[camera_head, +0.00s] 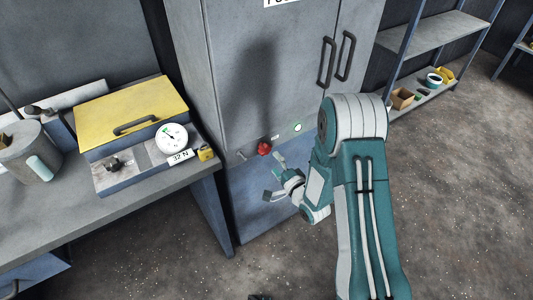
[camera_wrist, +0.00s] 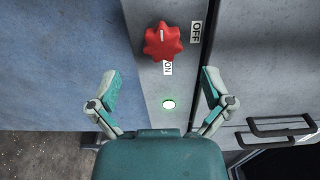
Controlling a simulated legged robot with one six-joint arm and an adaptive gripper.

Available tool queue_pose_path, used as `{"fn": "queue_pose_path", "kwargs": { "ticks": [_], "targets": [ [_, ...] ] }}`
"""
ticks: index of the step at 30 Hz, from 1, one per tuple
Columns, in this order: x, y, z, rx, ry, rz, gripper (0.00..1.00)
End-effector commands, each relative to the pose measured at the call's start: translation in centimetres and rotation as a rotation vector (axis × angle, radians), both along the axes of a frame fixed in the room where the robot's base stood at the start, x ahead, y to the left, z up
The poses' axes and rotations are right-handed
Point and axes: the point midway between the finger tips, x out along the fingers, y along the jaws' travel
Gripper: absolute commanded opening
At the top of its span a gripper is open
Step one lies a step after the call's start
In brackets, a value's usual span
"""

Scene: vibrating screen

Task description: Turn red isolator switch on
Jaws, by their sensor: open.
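The red isolator switch (camera_head: 264,149) is a lobed knob on a strip low on the grey cabinet front. In the wrist view the red knob (camera_wrist: 163,41) has a white mark towards the top of the picture. An OFF label (camera_wrist: 196,32) is to its right and an ON label (camera_wrist: 168,68) just below it. My gripper (camera_head: 273,176) is open and empty in front of the cabinet, near the knob. In the wrist view my gripper's fingers (camera_wrist: 161,77) are spread wide, with the knob beyond them, apart from both.
A lit green lamp (camera_wrist: 169,104) is on the same strip. Door handles (camera_head: 336,59) are above right of the switch. A bench (camera_head: 200,183) with a yellow-lidded box (camera_head: 130,115) and a dial gauge (camera_head: 172,137) stands left. A shelf rack (camera_head: 430,45) stands right; open floor lies in front.

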Motion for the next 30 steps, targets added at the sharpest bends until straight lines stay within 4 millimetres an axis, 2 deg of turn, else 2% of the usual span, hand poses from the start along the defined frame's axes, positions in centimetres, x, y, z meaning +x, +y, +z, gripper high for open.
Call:
{"fn": "queue_pose_path", "kwargs": {
  "ticks": [4,10,27,30],
  "targets": [
    [-2.4,-1.8,-0.1,0.0,0.004,-0.004,1.0],
    [-4.2,-2.9,-0.1,-0.001,0.002,-0.003,1.0],
    [-4.4,-3.1,-0.1,-0.002,0.0,-0.001,1.0],
    [-4.0,-3.2,0.5,-0.038,-0.007,-0.008,1.0]
  ]
}}
